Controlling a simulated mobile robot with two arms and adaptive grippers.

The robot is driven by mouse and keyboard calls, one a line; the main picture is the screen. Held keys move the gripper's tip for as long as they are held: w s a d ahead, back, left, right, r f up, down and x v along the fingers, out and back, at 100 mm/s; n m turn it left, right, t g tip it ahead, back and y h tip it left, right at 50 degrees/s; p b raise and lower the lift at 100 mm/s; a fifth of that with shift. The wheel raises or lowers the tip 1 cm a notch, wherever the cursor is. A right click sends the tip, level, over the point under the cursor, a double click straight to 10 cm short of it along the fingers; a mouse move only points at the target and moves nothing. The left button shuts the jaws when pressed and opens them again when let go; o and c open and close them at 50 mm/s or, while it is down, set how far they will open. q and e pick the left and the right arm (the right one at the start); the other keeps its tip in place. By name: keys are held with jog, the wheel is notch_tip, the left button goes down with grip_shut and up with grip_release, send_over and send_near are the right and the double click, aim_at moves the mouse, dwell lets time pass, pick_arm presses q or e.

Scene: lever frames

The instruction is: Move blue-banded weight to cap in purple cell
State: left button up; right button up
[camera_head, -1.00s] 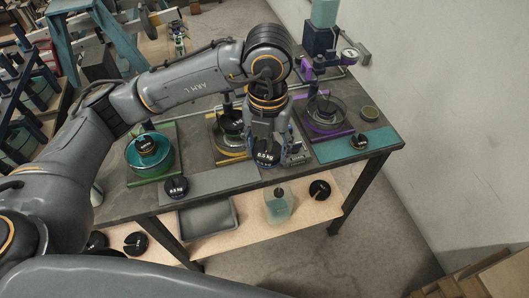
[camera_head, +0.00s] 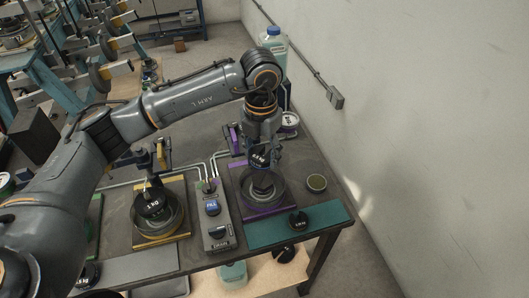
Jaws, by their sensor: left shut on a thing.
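My left gripper (camera_head: 262,148) comes down from above on the right half of the bench. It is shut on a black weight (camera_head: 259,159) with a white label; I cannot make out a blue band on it. The gripper holds it upright above the purple cell (camera_head: 282,208), a purple plate with a clear round dish (camera_head: 284,193). A gap between the two is hard to judge from this angle. I cannot make out the cap as a separate part. My right gripper is not in view.
A yellow cell (camera_head: 183,232) with a black weight (camera_head: 150,204) is to the left. A grey control box (camera_head: 217,232) stands between the cells. A teal strip (camera_head: 325,221) with a black weight (camera_head: 298,219) lies in front.

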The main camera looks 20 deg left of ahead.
pick_arm(q)
jog(key=shift+s+a+f+b, duration=0.1)
jog(key=shift+f+b, duration=0.1)
jog(key=shift+f, duration=0.2)
jog(key=shift+s+f+b, duration=0.1)
jog(key=shift+f+b, duration=0.05)
jog(key=shift+f, duration=0.2)
jog(key=f+b, duration=0.2)
jog(key=f, duration=0.2)
jog(key=shift+w+f, duration=0.1)
jog(key=shift+w, duration=0.1)
jog(key=shift+f+b, duration=0.25)
jog(key=shift+b, duration=0.3)
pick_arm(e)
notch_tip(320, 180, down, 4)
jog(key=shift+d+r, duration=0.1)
pick_arm(q)
jog(key=shift+f, duration=0.15)
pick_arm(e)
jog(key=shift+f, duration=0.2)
pick_arm(q)
jog(key=shift+s+f+b, duration=0.1)
jog(key=shift+f+b, duration=0.15)
jog(key=shift+b, duration=0.2)
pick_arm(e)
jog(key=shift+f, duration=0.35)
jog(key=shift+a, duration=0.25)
